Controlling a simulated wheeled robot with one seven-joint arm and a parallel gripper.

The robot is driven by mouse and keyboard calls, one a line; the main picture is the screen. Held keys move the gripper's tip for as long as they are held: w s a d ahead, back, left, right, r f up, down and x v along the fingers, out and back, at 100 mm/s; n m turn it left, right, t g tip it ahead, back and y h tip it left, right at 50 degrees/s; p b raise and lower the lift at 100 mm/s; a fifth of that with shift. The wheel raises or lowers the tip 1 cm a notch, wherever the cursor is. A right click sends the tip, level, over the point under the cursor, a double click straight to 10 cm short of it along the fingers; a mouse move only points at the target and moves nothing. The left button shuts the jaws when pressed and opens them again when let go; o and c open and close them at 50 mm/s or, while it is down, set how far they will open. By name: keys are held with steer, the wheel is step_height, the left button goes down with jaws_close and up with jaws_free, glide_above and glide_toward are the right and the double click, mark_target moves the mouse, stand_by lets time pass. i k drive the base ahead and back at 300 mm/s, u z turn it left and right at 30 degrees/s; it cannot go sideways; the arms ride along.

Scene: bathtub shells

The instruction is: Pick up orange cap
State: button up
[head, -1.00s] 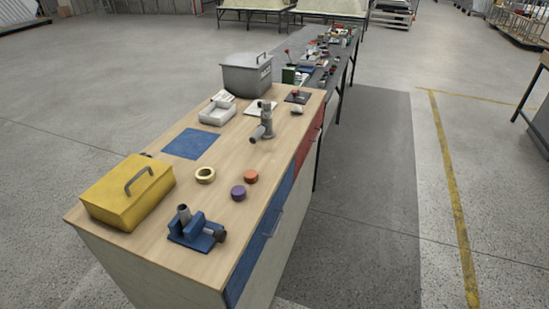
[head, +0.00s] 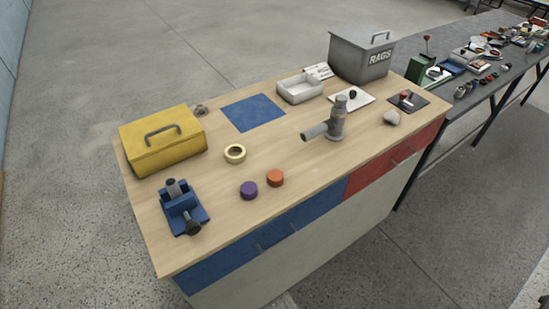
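The orange cap (head: 275,178) is a small round disc lying on the wooden workbench (head: 300,190), near its front edge. A purple cap (head: 249,190) of similar size lies just to its left, close beside it. A yellowish ring like a tape roll (head: 235,154) lies behind the two caps. My gripper does not show in the head view.
A blue vise (head: 183,212) and a yellow toolbox (head: 163,142) stand at the left. A grey pipe fitting (head: 336,122) stands right of the caps. A grey RAGS bin (head: 361,60) and white tray (head: 299,89) are at the back. Bench space right of the orange cap is clear.

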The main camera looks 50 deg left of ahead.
mark_target(276, 177)
steer(key=u, duration=0.8)
steer(key=i, duration=0.75)
steer(key=u, duration=1.15)
steer(key=i, duration=0.35)
steer(key=u, duration=0.35)
